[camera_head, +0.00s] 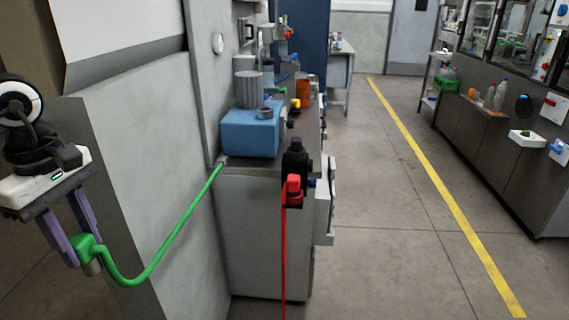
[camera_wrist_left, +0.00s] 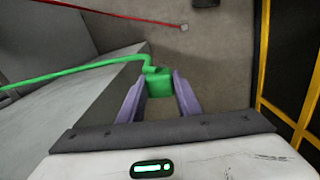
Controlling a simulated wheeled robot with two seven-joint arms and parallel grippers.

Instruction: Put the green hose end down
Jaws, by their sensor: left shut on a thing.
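The green hose end (camera_head: 86,247) is a green block with a metal tip, held in the air at the lower left of the head view. My left gripper (camera_head: 84,238) is shut on it, with a purple finger on each side. In the left wrist view the green hose end (camera_wrist_left: 158,82) sits between the fingers of the left gripper (camera_wrist_left: 158,100). The green hose (camera_head: 165,245) hangs from it in a loop and runs up to the grey machine beside the blue box. My right gripper is not in view.
A red connector (camera_head: 293,187) with a red hose hangs on the machine front. A blue box (camera_head: 250,132) carries grey cylinders. A grey wall panel (camera_head: 150,180) stands right of my left gripper. The floor with the yellow line (camera_head: 440,190) is clear.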

